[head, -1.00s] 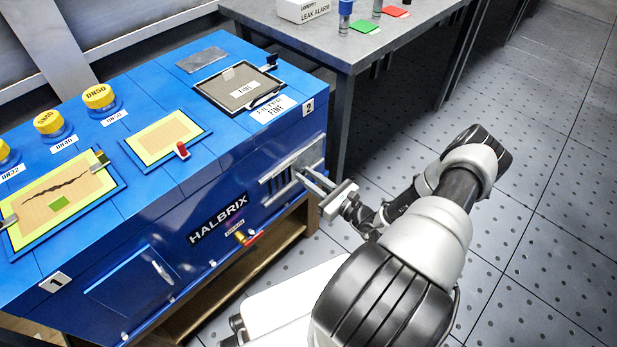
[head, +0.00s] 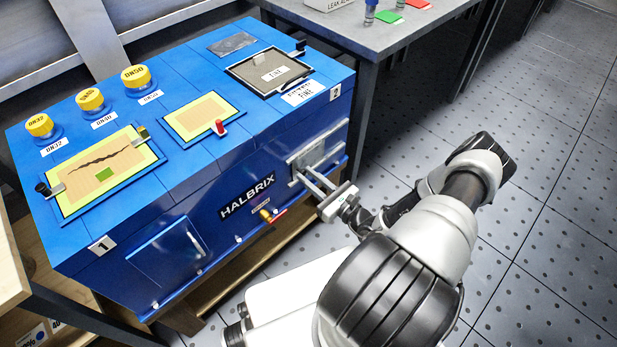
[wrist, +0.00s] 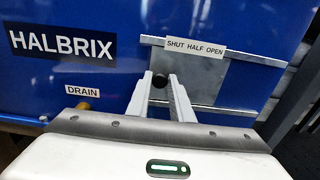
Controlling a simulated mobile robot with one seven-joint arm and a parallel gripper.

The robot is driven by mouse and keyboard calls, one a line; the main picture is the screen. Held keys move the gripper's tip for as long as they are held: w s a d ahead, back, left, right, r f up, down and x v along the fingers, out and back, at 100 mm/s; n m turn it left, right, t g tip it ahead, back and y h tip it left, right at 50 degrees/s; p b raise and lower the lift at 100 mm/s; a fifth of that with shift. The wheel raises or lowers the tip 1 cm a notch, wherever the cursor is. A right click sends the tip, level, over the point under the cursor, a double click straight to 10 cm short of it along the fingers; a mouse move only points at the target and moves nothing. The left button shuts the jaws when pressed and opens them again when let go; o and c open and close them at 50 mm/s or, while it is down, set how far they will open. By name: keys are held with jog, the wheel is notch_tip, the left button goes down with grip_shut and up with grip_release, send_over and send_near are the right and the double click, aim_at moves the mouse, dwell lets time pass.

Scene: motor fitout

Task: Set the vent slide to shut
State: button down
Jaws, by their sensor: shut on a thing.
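The vent slide (wrist: 205,75) is a grey metal plate running between two rails on the blue front panel. It also shows in the head view (head: 318,153). A label (wrist: 195,47) above it reads SHUT HALF OPEN from left to right. Its dark round knob (wrist: 159,81) sits towards the plate's left side, near or just left of the SHUT end of the label. My gripper (head: 302,173) reaches the plate from the front. In the wrist view its two fingertips (wrist: 160,77) are closed on the knob, one on each side.
A grey table (head: 365,35) stands behind at the right. The floor at the right is clear.

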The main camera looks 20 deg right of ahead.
jog(key=shift+s+a+f, duration=0.1)
jog(key=shift+s+a, duration=0.05)
jog(key=shift+a, duration=0.15)
jog(key=c, duration=1.6)
grip_release()
jog(key=shift+d, duration=0.1)
jog(key=p+v, duration=0.2)
jog(key=v, duration=1.5)
jog(key=shift+s+d, duration=0.15)
jog(key=shift+d, duration=0.05)
